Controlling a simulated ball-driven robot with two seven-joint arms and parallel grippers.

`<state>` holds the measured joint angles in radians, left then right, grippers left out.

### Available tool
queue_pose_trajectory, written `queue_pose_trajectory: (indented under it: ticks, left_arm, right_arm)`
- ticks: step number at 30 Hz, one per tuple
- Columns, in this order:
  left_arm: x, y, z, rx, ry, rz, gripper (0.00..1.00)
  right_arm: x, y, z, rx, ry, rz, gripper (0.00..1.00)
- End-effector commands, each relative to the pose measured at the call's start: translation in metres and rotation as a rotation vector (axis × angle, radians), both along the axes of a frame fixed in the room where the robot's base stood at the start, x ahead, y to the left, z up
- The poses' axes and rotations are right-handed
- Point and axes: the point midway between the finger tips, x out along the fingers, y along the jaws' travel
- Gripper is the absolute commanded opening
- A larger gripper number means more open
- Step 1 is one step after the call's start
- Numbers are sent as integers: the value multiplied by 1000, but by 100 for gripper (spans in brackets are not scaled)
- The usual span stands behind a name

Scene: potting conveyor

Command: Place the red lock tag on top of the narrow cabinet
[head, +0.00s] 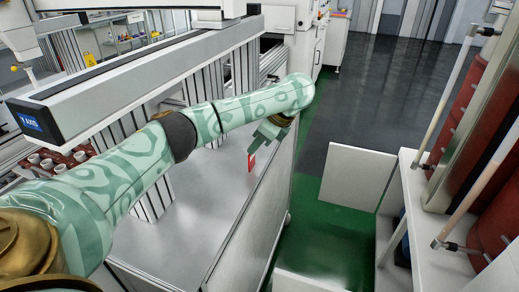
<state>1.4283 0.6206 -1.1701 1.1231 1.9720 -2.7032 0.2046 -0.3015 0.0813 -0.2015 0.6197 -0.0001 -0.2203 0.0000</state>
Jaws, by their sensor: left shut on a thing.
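My left gripper (257,146) is at the end of my green patterned arm, above the right part of the grey metal table. It is shut on the red lock tag (251,162), a small flat red piece that hangs below the fingers. I cannot tell whether the tag touches the table surface. A white cabinet (412,205) with an open door (358,178) stands to the right, across a strip of green floor; I cannot tell whether it is the narrow cabinet. My right gripper is not in view.
The metal table (190,235) is mostly bare. A long grey conveyor beam (140,75) runs above its far side. White cups in a red-brown tray (55,160) are at the left. The dark floor (365,105) is clear.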

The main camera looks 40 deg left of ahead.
Motion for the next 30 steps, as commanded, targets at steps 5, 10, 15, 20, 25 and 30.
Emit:
queue_pose_trajectory:
  ticks: [5, 10, 15, 20, 25, 30]
  left_arm:
    - [0, 0, 2, -2, -3, 2, 0]
    - [0, -1, -1, -3, -3, 3, 0]
    - [0, 0, -1, -2, -2, 3, 42]
    - [0, 0, -1, -2, -2, 3, 42]
    - [1, -5, 15, -2, -6, 2, 42]
    - [6, -24, 54, -2, -11, 2, 42]
  right_arm:
    - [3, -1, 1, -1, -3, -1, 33]
    - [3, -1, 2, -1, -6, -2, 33]
    - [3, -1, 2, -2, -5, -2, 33]
    - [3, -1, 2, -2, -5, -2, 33]
    - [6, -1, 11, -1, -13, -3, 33]
    - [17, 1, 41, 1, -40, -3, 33]
